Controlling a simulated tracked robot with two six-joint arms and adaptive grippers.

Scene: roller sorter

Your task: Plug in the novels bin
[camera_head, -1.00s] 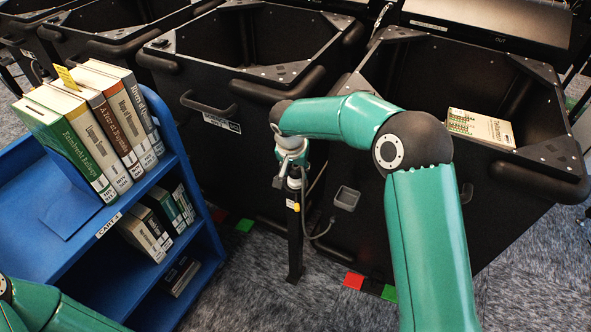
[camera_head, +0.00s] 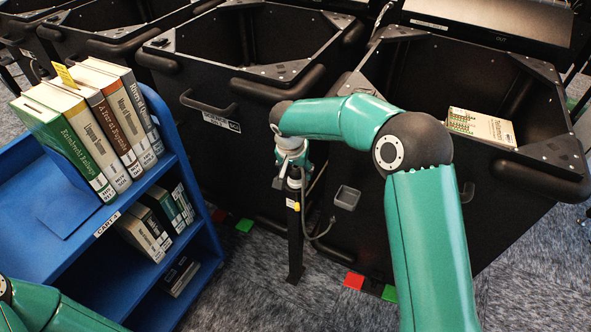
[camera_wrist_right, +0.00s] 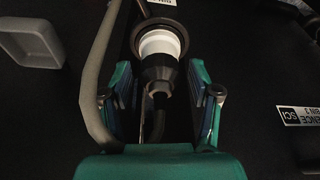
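My right gripper (camera_wrist_right: 160,95) is open in the right wrist view, its two fingers apart on either side of a dark tapered connector (camera_wrist_right: 160,80) with a white collar. I see no finger touching it. In the head view my right wrist (camera_head: 290,160) is above a black post (camera_head: 295,235) between two bins. A thin cable (camera_head: 328,232) hangs in a loop by the post. The right-hand black bin (camera_head: 400,225) has a grey square fitting (camera_head: 346,197) on its front; no name label on this bin is readable. My left gripper is out of view.
The middle bin (camera_head: 215,160) carries a SCI label (camera_head: 222,122); the wrist view label reads SCIENCE BIN 3 (camera_wrist_right: 300,113). A blue cart (camera_head: 60,225) with books stands left. A book (camera_head: 480,127) lies in the right-hand bin. Red (camera_head: 354,280) and green (camera_head: 389,293) floor squares lie in front.

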